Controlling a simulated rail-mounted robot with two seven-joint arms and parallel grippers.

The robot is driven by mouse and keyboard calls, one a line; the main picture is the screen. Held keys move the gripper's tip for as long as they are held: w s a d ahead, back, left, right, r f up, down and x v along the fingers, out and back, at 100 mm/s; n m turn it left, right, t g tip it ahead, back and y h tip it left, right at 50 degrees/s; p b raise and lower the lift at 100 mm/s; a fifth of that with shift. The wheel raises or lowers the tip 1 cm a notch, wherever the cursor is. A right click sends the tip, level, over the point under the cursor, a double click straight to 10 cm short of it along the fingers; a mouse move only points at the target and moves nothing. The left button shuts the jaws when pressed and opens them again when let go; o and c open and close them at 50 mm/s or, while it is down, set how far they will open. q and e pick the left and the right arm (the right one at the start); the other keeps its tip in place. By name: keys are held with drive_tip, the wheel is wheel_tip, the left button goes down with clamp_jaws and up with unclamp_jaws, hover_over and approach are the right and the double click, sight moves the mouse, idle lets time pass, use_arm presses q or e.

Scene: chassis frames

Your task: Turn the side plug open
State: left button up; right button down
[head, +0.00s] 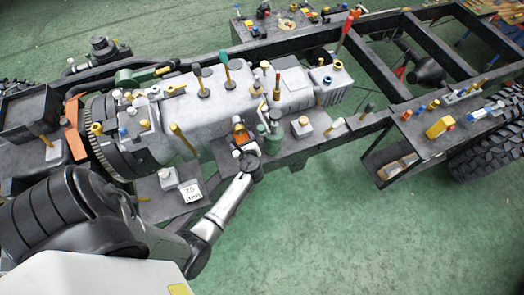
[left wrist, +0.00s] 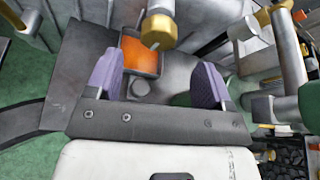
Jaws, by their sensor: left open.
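My left arm reaches in from the lower left in the head view. My left gripper (head: 242,143) is at the near side of the grey gearbox housing (head: 215,110). In the left wrist view the left gripper (left wrist: 155,82) is open, its two purple-padded fingers apart. Ahead of the fingers is an orange square part (left wrist: 138,57) in a dark frame. A yellow-and-grey cylinder (left wrist: 158,30) stands out in front of it, beyond the fingertips and apart from them. I cannot tell for certain which part is the side plug. The orange part also shows in the head view (head: 239,131). My right gripper is not in view.
Green upright fittings (head: 273,135) stand just right of the gripper. A small grey block (head: 302,126) sits further right. A side tray (head: 440,127) holds small parts. Open green floor is at the lower right.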

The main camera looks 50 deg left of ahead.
use_arm(q)
drive_tip(key=s+d+r+n+g+h+p, duration=0.2)
drive_tip(key=s+d+n+g, duration=0.25)
drive_tip(key=n, duration=0.95)
drive_tip(key=w+d+r+n+t+h+p, duration=0.1)
drive_tip(key=d+r+n+t+h+p, duration=0.2)
drive_tip(key=d+r+n+h, duration=0.4)
drive_tip(key=d+r+t+h, duration=0.1)
drive_tip(key=d+r, duration=0.3)
drive_tip(key=r, duration=0.3)
drive_tip(key=shift+d+r, duration=0.35)
